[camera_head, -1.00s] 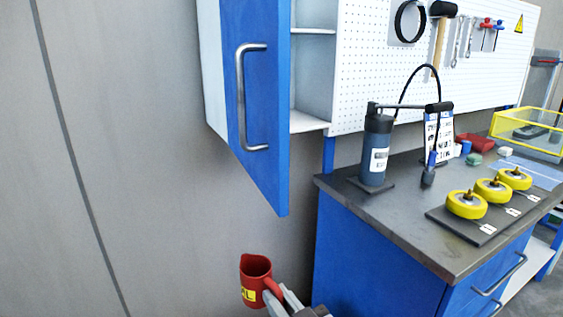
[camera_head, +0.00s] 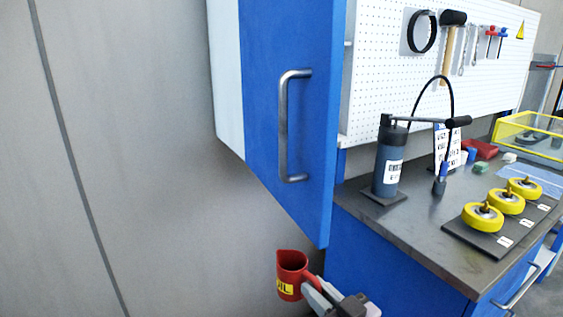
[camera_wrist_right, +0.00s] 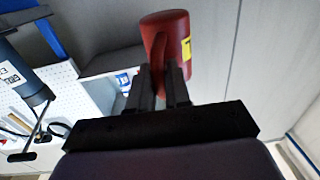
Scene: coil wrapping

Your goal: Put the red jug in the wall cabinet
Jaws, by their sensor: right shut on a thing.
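The red jug (camera_head: 291,273) with a yellow label is low in the head view, below the cabinet door. My right gripper (camera_head: 322,291) is shut on its handle and holds it in the air, roughly upright. The jug also shows in the right wrist view (camera_wrist_right: 165,38), with the gripper fingers (camera_wrist_right: 165,85) around its handle. The wall cabinet (camera_head: 226,85) hangs on the wall. Its blue door (camera_head: 275,40) with a grey handle (camera_head: 284,125) stands open and covers most of the shelf space behind it. My left gripper does not show.
A blue workbench (camera_head: 425,225) stands to the right of the jug. On it are a dark pump bottle (camera_head: 387,165) with a hose and several yellow wheels (camera_head: 482,217). A white pegboard (camera_head: 385,75) with tools is behind. The grey wall (camera_head: 130,150) at left is bare.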

